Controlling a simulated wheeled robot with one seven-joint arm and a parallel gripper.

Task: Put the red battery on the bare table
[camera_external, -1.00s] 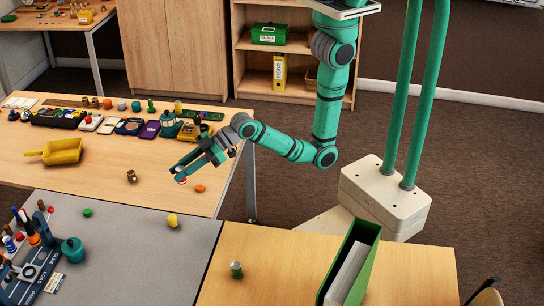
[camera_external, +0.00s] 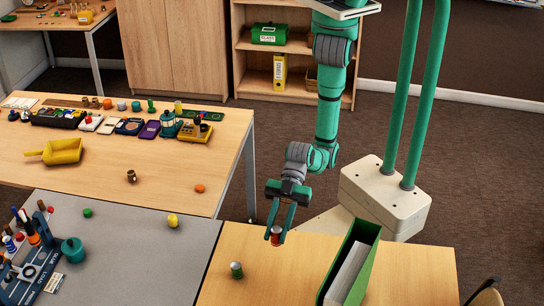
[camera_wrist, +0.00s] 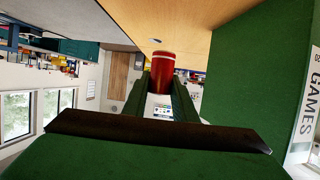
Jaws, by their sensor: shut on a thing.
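The red battery (camera_external: 276,236) is a small red cylinder with a pale band. My gripper (camera_external: 278,230) is shut on it, with a green finger on each side, near the back edge of the bare wooden table (camera_external: 228,287). In the wrist view the red battery (camera_wrist: 162,71) sits between the fingertips (camera_wrist: 163,85), with the wooden surface beyond it. I cannot tell whether its lower end touches the table.
A green-capped cylinder (camera_external: 236,270) stands to the left on the same table. A tall green file box (camera_external: 352,262) stands close on the right, and its green side fills the right of the wrist view. The grey mat (camera_external: 150,262) lies further left.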

